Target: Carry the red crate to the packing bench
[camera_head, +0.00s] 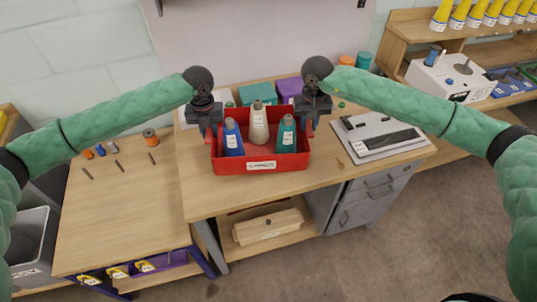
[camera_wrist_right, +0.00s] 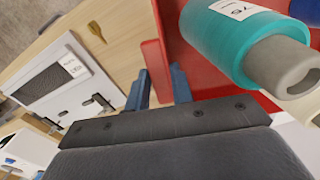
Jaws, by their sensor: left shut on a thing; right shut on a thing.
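The red crate (camera_head: 231,166) is in the middle of the head view, over or on a wooden bench (camera_head: 330,172); I cannot tell if it touches the top. It holds a blue cone (camera_head: 232,138), a cream cone (camera_head: 259,122) and a teal cone (camera_head: 286,136). My left gripper (camera_head: 209,130) is shut on the crate's left wall. My right gripper (camera_head: 311,126) is shut on its right wall. In the right wrist view the blue fingers (camera_wrist_right: 160,85) pinch the red wall (camera_wrist_right: 155,70), beside the teal cone (camera_wrist_right: 240,40).
A grey-white device with a dark panel (camera_head: 380,136) stands right of the crate. Green (camera_head: 258,93) and purple (camera_head: 289,88) bins stand behind it. A table with small spools (camera_head: 112,147) is at left. A shelf with yellow cones (camera_head: 460,14) is at upper right. Floor is free at lower right.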

